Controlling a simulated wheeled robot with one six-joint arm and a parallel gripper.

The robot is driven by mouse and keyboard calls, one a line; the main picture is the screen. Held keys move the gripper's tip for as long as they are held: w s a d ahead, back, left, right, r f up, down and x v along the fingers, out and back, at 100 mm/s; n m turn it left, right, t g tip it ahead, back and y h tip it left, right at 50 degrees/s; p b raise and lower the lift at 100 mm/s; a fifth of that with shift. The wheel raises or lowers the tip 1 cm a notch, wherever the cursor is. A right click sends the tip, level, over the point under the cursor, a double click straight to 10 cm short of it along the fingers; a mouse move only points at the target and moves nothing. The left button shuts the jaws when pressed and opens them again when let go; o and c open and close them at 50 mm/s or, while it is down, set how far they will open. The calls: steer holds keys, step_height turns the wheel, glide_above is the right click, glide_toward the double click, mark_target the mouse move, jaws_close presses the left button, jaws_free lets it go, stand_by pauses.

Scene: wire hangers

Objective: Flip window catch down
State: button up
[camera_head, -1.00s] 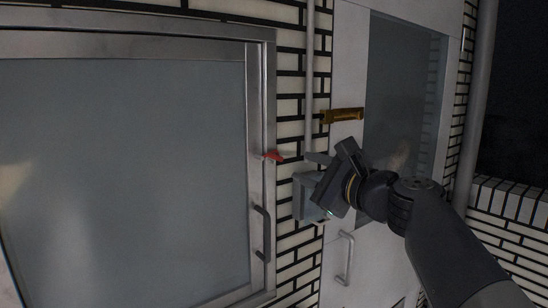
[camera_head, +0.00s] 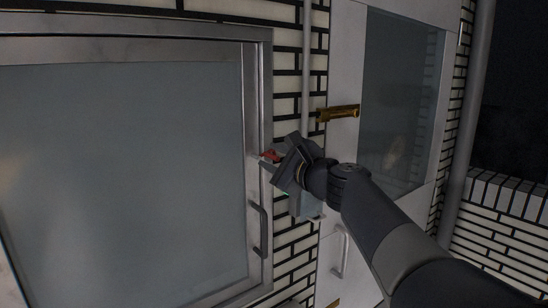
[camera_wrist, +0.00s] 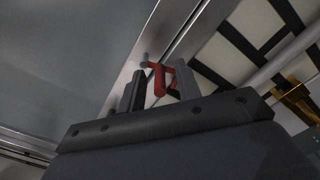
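The window catch (camera_head: 270,156) is a small red lever on the right frame of the window (camera_head: 130,180). In the wrist view the red catch (camera_wrist: 158,80) shows between the two fingers, with a grey pivot at its upper left. My gripper (camera_head: 266,162) is at the catch, its fingers pointing left toward the window frame. In the wrist view my gripper (camera_wrist: 158,90) has its fingers apart on either side of the catch. A gap shows on the left side; whether the right finger touches the catch I cannot tell.
A grey window handle (camera_head: 259,230) is below the catch on the frame. A white door (camera_head: 345,60) with a glass pane and a brass latch (camera_head: 338,113) stands to the right. A vertical pipe (camera_head: 307,60) runs up the brick wall between them.

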jaws_close()
steer(key=shift+f+m, duration=0.2)
steer(key=shift+m, duration=0.65)
steer(key=shift+f+m, duration=0.15)
steer(key=shift+m, duration=0.7)
jaws_free()
